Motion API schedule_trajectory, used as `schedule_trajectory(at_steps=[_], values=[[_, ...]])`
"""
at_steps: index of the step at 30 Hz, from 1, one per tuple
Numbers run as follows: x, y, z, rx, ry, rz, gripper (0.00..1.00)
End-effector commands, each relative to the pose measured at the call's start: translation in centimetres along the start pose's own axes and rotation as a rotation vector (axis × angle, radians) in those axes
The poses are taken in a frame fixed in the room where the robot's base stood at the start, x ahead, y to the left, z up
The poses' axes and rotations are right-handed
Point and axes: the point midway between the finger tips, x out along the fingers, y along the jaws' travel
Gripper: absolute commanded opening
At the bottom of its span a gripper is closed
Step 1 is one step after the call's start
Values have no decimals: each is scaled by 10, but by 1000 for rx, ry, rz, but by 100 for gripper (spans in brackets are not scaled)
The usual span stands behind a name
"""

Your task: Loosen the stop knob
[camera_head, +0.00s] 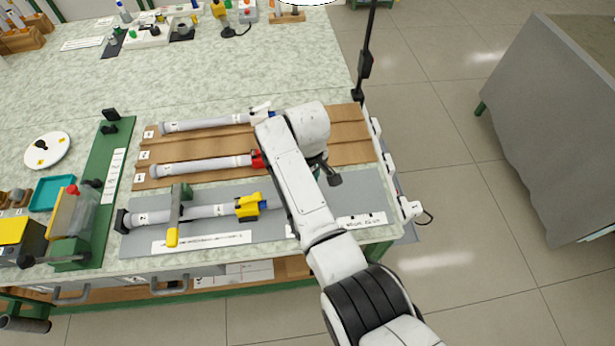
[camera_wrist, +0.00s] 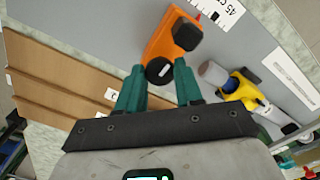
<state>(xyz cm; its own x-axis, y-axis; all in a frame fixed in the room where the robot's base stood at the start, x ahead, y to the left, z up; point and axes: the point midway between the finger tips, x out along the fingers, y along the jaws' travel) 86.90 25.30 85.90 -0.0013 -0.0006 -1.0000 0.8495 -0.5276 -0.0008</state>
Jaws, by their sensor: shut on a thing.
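The stop is an orange block (camera_wrist: 165,42) with a black part (camera_wrist: 187,35) on it, seen in the wrist view on the grey board. Its round black knob (camera_wrist: 159,70), with a white mark, faces my gripper (camera_wrist: 160,78). My gripper's two teal fingers stand on either side of the knob and are shut on it. On the same grey board (camera_head: 345,205) a pale rod (camera_head: 150,217) lies through a yellow-handled clamp (camera_head: 173,235) and a yellow block (camera_head: 250,208).
Two more pale rods (camera_head: 207,123) (camera_head: 200,166) lie on the brown wooden rack (camera_head: 340,125) behind the board. A green fixture (camera_head: 105,175) and a teal tray (camera_head: 52,193) are at the left. The bench's back middle is clear.

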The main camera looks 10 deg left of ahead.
Motion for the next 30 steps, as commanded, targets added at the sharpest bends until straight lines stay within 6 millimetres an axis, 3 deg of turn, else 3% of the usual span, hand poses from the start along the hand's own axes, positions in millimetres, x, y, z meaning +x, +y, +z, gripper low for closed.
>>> schedule_trajectory(at_steps=[20, 21, 30], values=[[-2, 1, -2, -67, 5, 3, 5], [-2, 1, -2, -67, 5, 3, 36], [-1, 0, -1, -66, 2, 2, 61]])
